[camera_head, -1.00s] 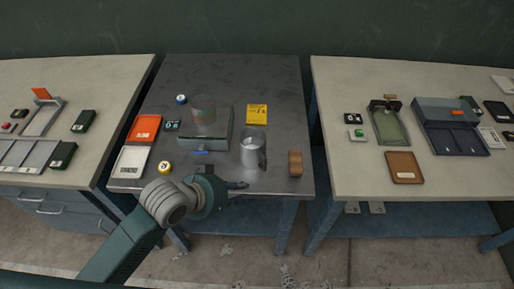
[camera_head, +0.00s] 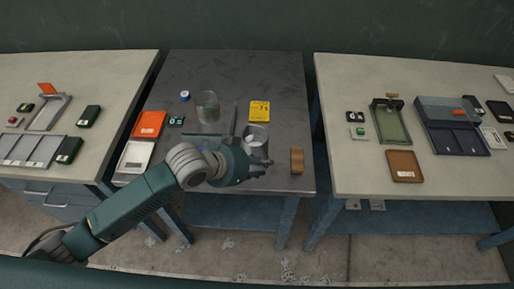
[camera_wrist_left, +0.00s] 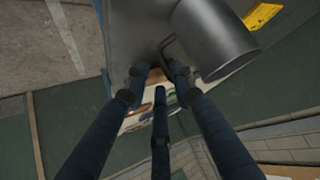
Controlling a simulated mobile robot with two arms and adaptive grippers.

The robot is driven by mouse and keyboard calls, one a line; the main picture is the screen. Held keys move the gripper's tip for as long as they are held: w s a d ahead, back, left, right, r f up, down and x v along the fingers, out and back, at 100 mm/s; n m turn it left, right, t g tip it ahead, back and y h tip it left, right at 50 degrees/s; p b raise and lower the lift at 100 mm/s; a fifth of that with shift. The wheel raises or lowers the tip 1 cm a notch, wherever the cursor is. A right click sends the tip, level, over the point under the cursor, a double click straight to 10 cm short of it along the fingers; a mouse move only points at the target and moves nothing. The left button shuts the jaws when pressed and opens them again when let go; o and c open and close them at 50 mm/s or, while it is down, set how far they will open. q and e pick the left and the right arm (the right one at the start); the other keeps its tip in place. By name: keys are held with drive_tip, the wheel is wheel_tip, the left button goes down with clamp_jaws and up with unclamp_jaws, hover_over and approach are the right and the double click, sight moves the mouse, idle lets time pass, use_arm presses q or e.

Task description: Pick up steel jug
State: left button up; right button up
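The steel jug (camera_head: 256,135) stands upright on the dark middle table (camera_head: 230,70), right of a clear glass (camera_head: 207,106). My left gripper (camera_head: 264,168) is in front of the jug, at its near side, and covers its lower part. In the left wrist view the grey jug (camera_wrist_left: 214,38) is large at the upper right. Its dark handle (camera_wrist_left: 167,46) is just beyond the fingertips of my left gripper (camera_wrist_left: 158,76). The fingers are spread with a gap between them. I cannot tell whether they touch the handle. My right gripper is not in view.
A yellow note (camera_head: 260,110) lies behind the jug and a brown block (camera_head: 297,161) lies right of it. A scale (camera_head: 135,157) and an orange box (camera_head: 149,124) are at the table's left. Side tables (camera_head: 440,190) stand apart from the middle one.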

use_arm(q)
drive_tip(key=shift+w+d+f, duration=0.2)
drive_tip(key=shift+w, duration=0.1)
drive_tip(key=p+x, duration=0.1)
drive_tip(key=x, duration=0.2)
drive_tip(key=shift+w+f, duration=0.1)
drive_tip(key=shift+w, duration=0.05)
drive_tip(key=shift+w+d+f+p, duration=0.2)
drive_tip(key=shift+d+f+p, duration=0.1)
drive_tip(key=shift+f, duration=0.1)
drive_tip(key=shift+a, duration=0.15)
clamp_jaws()
drive_tip(key=shift+r, duration=0.15)
